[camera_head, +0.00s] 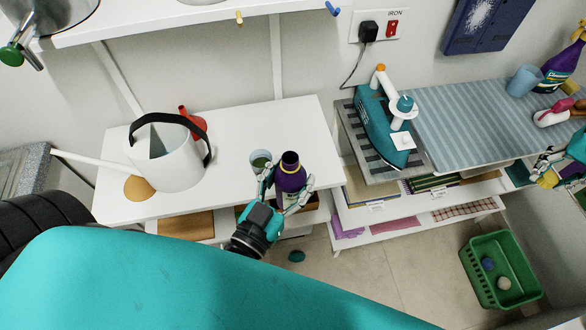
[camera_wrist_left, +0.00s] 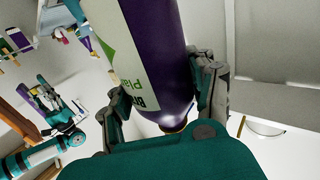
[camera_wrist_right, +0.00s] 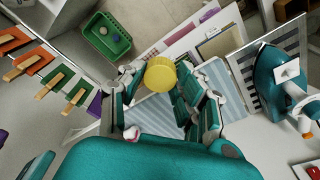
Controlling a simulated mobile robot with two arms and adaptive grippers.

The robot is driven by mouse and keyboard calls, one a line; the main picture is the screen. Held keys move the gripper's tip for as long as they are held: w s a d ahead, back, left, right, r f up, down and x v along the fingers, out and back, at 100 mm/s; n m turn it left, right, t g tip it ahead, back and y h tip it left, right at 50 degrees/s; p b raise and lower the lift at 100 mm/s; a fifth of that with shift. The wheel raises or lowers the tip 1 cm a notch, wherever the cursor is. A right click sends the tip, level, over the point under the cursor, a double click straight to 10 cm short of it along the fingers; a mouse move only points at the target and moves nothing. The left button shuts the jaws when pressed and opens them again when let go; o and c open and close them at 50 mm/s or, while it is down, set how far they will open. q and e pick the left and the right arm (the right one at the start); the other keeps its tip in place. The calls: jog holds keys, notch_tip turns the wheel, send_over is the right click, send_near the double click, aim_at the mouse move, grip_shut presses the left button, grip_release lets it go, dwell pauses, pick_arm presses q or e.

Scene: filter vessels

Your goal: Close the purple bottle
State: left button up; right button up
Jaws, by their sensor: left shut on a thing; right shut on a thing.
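The purple bottle (camera_head: 291,178) has a dark, uncapped neck pointing up and stands at the front edge of the white table. My left gripper (camera_head: 287,184) is shut around its body. In the left wrist view the purple bottle (camera_wrist_left: 158,45) shows a white and green label between the fingers. I cannot tell whether its base touches the table. My right gripper (camera_head: 562,170) is at the right edge of the head view, well apart from the bottle. It is shut on a round yellow cap (camera_wrist_right: 161,75), clearest in the right wrist view.
A white watering can (camera_head: 165,160) stands left on the white table (camera_head: 240,125), with a cup (camera_head: 261,161) beside the bottle. A green basket (camera_head: 500,270) is on the floor at right.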

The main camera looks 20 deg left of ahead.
aim_at(278, 168)
pick_arm(q)
jog(key=shift+s, duration=0.15)
dwell(0.4)
jog(key=o, duration=0.7)
jog(key=shift+c, duration=0.2)
grip_shut()
